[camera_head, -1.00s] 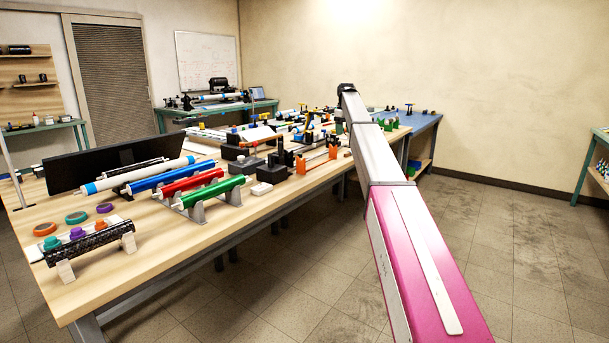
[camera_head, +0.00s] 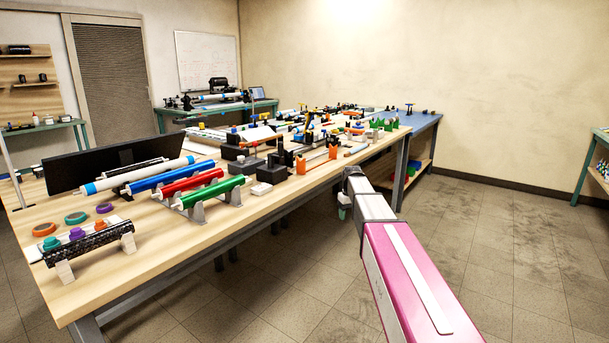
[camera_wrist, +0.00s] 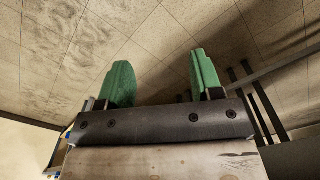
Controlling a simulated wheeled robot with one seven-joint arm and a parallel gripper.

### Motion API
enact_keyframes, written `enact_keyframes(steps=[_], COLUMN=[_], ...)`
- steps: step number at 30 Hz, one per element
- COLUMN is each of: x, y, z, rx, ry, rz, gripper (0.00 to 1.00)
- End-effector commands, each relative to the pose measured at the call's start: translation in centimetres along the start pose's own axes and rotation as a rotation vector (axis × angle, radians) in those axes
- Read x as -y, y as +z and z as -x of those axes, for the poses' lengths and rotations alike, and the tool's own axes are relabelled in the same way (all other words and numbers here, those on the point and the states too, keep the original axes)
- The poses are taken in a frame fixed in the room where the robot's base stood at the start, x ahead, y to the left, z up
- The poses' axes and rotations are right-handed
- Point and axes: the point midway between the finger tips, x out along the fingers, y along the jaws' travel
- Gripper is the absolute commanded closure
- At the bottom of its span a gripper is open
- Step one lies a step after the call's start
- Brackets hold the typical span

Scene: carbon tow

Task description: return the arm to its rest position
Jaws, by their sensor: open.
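My arm, pink with a light grey forearm, reaches in from the lower right of the head view. Its end is beside the right edge of the long wooden table (camera_head: 255,212), over open floor. My gripper (camera_head: 344,212) hangs at the end of the arm, mostly hidden by the wrist, with a green finger showing. In the wrist view both green fingers of my gripper (camera_wrist: 160,85) stand wide apart. Nothing is between them but the tiled floor.
The table holds white, blue, red and green rollers (camera_head: 200,186), tape rolls (camera_head: 75,218) and several stands. A blue-topped bench (camera_head: 420,122) stands beyond. Another bench (camera_head: 590,165) is at the far right. The floor (camera_head: 510,245) between is clear.

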Motion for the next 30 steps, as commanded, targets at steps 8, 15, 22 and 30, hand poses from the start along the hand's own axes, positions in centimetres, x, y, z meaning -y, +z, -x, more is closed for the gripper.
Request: enact_keyframes(steps=[8, 15, 22, 30], x=[5.0, 8.5, 9.9, 10.0], y=[15.6, 26.4, 30.6, 30.7], z=[-9.4, -13.8, -15.2, -15.4], rx=[0.004, 0.000, -0.003, -0.004], ry=[-0.001, 0.000, 0.001, 0.001], rz=[-0.148, -0.263, -0.315, -0.320], gripper=[0.40, 0.40, 0.40, 0.40])
